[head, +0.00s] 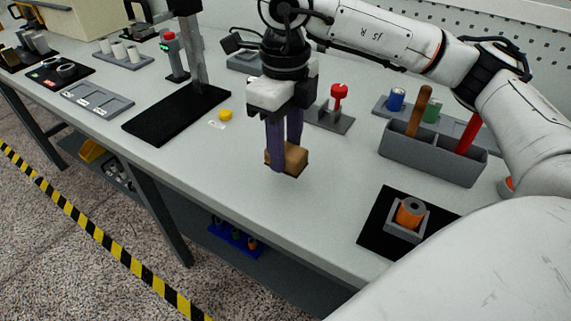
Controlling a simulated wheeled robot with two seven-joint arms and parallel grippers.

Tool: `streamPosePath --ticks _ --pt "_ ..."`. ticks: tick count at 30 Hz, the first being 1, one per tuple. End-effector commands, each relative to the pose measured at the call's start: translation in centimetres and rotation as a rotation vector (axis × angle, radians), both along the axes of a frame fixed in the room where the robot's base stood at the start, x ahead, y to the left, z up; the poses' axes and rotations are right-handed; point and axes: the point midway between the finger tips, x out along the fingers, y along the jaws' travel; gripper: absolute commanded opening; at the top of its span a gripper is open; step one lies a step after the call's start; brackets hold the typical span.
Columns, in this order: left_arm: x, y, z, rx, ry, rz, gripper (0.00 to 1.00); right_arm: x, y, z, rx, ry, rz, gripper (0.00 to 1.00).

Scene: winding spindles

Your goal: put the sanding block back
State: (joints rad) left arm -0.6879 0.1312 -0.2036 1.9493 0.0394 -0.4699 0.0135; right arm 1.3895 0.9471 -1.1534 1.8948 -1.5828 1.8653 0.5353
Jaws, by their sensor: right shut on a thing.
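The sanding block (291,160) is a small tan-brown block. My right gripper (284,158) points down with its purple fingers shut on the block, over the middle of the bench (240,195). The fingers cover part of the block, and I cannot tell whether its underside touches the bench top. A grey tool caddy (430,165) stands to the right, with a wooden handle (420,108) and a red handle (468,132) sticking up from it. My left gripper is not in view.
A black mat (377,238) with an orange spool (410,212) in a grey holder lies at front right. A red-topped stand (338,98) is just behind the gripper. A yellow button-like piece (226,114) and a black-based post (170,118) are to the left. The front bench edge is clear.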

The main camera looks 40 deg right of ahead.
Motion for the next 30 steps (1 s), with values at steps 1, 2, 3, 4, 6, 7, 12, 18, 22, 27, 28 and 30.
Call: streamPosePath --ticks 1,2,3,4,6,7,12,18,22,27,28,30 --pt "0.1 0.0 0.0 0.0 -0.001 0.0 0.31 0.0 0.0 -0.3 0.0 0.0 0.001 0.14" --pt "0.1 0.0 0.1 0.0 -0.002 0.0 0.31 0.0 0.0 -0.5 0.0 -0.001 0.001 0.14" --pt "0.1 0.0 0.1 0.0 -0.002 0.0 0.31 0.0 0.0 -0.8 0.0 -0.001 0.002 0.14" --pt "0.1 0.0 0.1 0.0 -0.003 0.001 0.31 0.0 0.0 -1.1 0.0 0.0 0.002 0.14" --pt "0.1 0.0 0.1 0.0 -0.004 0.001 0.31 -0.1 0.0 -2.0 0.0 0.001 0.003 0.14" --pt "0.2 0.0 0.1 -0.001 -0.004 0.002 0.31 -0.1 0.0 -2.5 0.0 0.002 0.003 0.14" --pt "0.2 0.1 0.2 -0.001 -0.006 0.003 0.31 0.0 0.0 -4.2 0.0 -0.001 0.003 0.14" --pt "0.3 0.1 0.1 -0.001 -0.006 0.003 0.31 0.0 0.0 -4.2 0.001 -0.002 0.003 0.14" --pt "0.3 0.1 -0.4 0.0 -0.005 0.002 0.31 0.0 0.0 -4.6 0.001 -0.002 0.003 0.14" --pt "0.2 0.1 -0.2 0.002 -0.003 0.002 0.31 0.0 0.0 -4.4 0.001 -0.002 0.003 0.53" --pt "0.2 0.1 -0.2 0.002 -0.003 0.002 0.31 0.0 0.0 -4.4 0.001 -0.002 0.003 0.53" --pt "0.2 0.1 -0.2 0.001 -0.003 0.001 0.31 0.0 0.0 -4.4 0.001 -0.002 0.003 0.53"
